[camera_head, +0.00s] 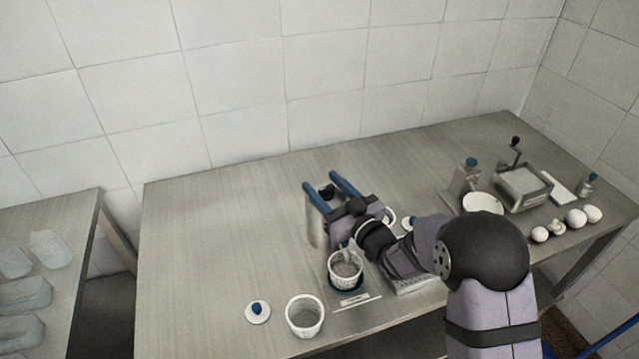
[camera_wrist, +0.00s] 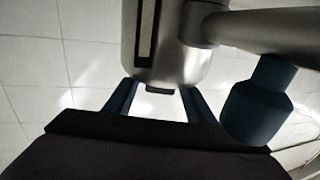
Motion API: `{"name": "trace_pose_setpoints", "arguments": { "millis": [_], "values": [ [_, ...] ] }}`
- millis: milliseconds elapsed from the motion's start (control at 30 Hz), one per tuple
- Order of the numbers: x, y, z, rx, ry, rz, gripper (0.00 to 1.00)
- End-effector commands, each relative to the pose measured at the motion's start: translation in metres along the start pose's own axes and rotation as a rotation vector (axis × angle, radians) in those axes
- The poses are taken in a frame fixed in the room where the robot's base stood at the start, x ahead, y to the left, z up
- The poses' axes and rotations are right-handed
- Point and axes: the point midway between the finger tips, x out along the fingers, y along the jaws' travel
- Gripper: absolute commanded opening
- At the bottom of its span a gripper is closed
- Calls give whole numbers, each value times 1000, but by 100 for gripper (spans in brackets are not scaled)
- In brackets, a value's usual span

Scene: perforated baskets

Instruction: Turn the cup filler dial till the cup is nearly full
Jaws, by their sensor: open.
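The cup filler (camera_head: 313,231) is a silver column on the table, left of my wrist. Its column shows close up in the wrist view (camera_wrist: 165,45), with a dark slotted strip, a side arm and a blue-teal end piece (camera_wrist: 257,100). A black knob (camera_head: 326,191), apparently the dial, sits at its top. My gripper (camera_head: 318,180) is open, its blue fingers on either side of the knob; I cannot tell whether they touch it. Greyish contents show; the fill level is unclear.
Another white cup (camera_head: 304,328) and a blue-knobbed lid (camera_head: 258,313) are at the front left. Right of my arm are a bowl (camera_head: 482,201), a cranked machine (camera_head: 523,187) and several white round items (camera_head: 575,218). The table's left side is clear.

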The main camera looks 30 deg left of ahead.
Motion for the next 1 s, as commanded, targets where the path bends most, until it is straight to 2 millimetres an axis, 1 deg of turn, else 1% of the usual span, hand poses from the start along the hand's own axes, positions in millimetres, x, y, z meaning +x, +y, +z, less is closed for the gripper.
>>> {"name": "trace_pose_setpoints", "arguments": {
  "millis": [100, 300, 467, 800, 867, 1000],
  "values": [
    [-16, 1, 2, -1, 0, 1, 50],
    [-36, 1, 1, -2, 1, 1, 50],
    [-42, 0, 0, -2, 1, 0, 50],
    [-44, 0, 0, -1, 1, 0, 50],
    [-50, 1, 1, -1, 0, 1, 50],
    [-72, 1, 3, 0, -1, 2, 50]
  ]
}}
